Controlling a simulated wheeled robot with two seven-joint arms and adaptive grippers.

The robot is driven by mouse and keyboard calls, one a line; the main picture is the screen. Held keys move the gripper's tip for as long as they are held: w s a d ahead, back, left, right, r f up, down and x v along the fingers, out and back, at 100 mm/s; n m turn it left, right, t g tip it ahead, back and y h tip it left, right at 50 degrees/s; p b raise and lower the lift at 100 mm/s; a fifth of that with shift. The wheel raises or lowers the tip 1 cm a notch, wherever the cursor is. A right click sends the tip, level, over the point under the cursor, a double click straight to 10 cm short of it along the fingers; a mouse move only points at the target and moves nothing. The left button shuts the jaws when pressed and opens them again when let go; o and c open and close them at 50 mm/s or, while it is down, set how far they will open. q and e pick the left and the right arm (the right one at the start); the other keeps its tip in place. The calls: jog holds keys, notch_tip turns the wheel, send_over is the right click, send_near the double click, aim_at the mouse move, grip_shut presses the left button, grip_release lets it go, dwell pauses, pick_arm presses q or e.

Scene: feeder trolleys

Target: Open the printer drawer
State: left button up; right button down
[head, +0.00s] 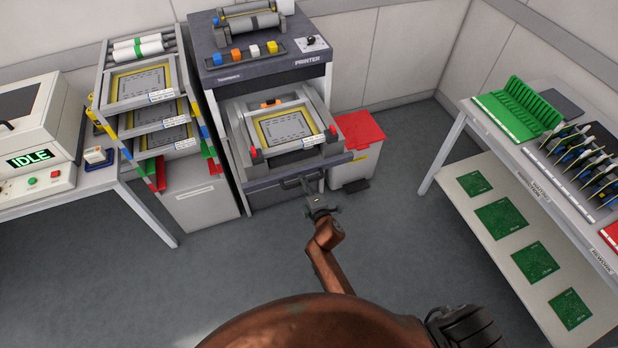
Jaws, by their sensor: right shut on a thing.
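The printer (262,72) stands at the back centre, a grey cabinet with a dark top. Its drawer has a dark front bar (333,164) and seems to stand out from the cabinet. A framed stencil (287,128) with a yellow border and red corner clamps shows above that bar. My right gripper (309,187) is at the dark drawer handle (290,183) and is shut on it; its fingertips are small and partly hidden. My left gripper is not in view.
A red-lidded bin (358,132) stands close to the printer's right side. A rack of framed stencils (104,90) stands to its left. A table with the IDLE machine (38,135) is at far left, and a bench with green boards (470,128) at right. The floor in front is clear.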

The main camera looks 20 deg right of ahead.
jog(key=c, duration=2)
grip_release()
jog(key=shift+o, duration=0.2)
jog(key=v, duration=1.2)
jog(key=shift+f, duration=0.15)
